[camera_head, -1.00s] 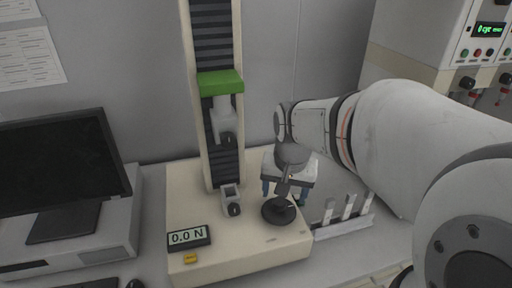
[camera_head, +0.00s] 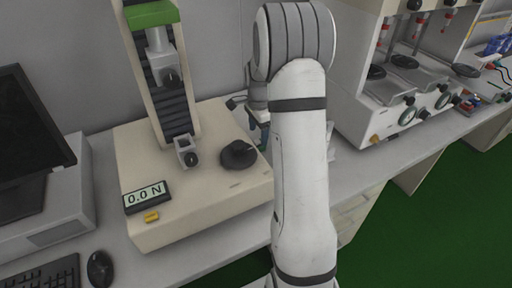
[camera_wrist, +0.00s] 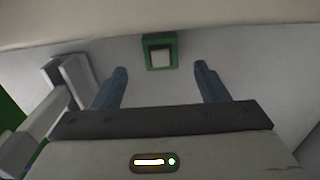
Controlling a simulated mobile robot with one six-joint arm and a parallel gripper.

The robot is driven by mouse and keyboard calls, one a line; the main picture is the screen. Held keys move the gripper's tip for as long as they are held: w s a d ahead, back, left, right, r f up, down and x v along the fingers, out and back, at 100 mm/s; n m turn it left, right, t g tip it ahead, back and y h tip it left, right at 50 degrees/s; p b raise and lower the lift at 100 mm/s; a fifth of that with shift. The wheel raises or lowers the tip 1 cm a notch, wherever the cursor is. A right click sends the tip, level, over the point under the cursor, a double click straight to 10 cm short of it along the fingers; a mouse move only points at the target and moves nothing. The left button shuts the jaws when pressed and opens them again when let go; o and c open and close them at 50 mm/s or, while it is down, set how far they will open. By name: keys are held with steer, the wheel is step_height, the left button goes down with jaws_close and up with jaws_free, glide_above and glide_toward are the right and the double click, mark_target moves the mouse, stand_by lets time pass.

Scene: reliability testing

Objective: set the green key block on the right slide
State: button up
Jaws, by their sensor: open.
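In the wrist view a small green block (camera_wrist: 160,52) with a pale square in its middle lies on the grey bench, just beyond and between my fingertips. It looks like the key block. My gripper (camera_wrist: 160,74) is open, with its two blue fingers wide apart and nothing between them. In the head view my gripper (camera_head: 263,138) is low behind the right side of the tester, mostly hidden by my own arm. The block cannot be made out clearly there. I cannot identify a right slide in either view.
The cream tester base (camera_head: 200,205) with a black knob (camera_head: 238,155) and a tall column stands left of my gripper. A white rack with upright pieces (camera_wrist: 62,85) stands close to my left finger. White machines (camera_head: 395,100) fill the bench at right.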

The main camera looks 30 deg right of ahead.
mark_target(256, 142)
steer(key=f, duration=0.4)
steer(key=shift+a+f, duration=0.35)
steer(key=shift+r, duration=0.1)
steer(key=c, duration=1.2)
